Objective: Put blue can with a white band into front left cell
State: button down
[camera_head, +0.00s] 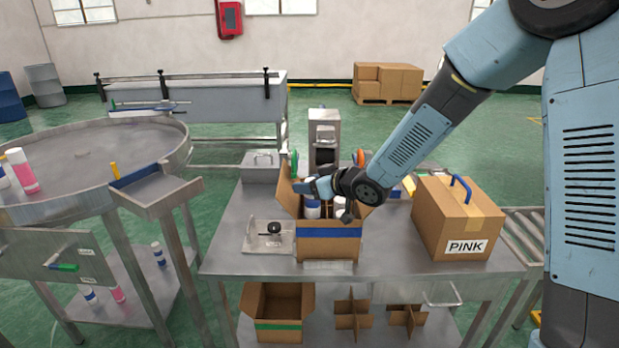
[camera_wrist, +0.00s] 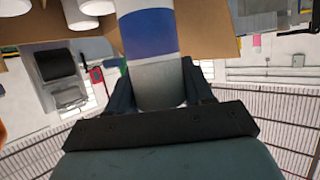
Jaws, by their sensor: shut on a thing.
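The open cardboard box (camera_head: 328,249) with a blue stripe stands on the metal table, flaps out and dividers inside. My gripper (camera_head: 312,188) is over the left part of its opening. The blue and white can (camera_head: 312,209) is below it, at the box opening; in the wrist view the can (camera_wrist: 148,40) sits between my two fingers (camera_wrist: 157,92), which are shut on it. It shows white, blue and grey bands. Its far end is hidden, so I cannot tell which cell it is in or whether it touches the bottom. Several white cans (camera_wrist: 78,14) show nearby in the wrist view.
A closed box marked PINK (camera_head: 455,220) with a blue handle stands to the right. A metal plate with a black knob (camera_head: 270,236) lies left of the open box. A dispenser-like machine (camera_head: 324,140) stands behind. A round table (camera_head: 90,150) is at left.

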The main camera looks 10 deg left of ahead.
aim_at(309, 197)
jog(key=shift+f, duration=1.95)
jog(key=shift+c, duration=1.8)
grip_release()
jog(key=v, duration=1.3)
jog(key=shift+d+r, duration=0.15)
jog(key=shift+d, duration=0.25)
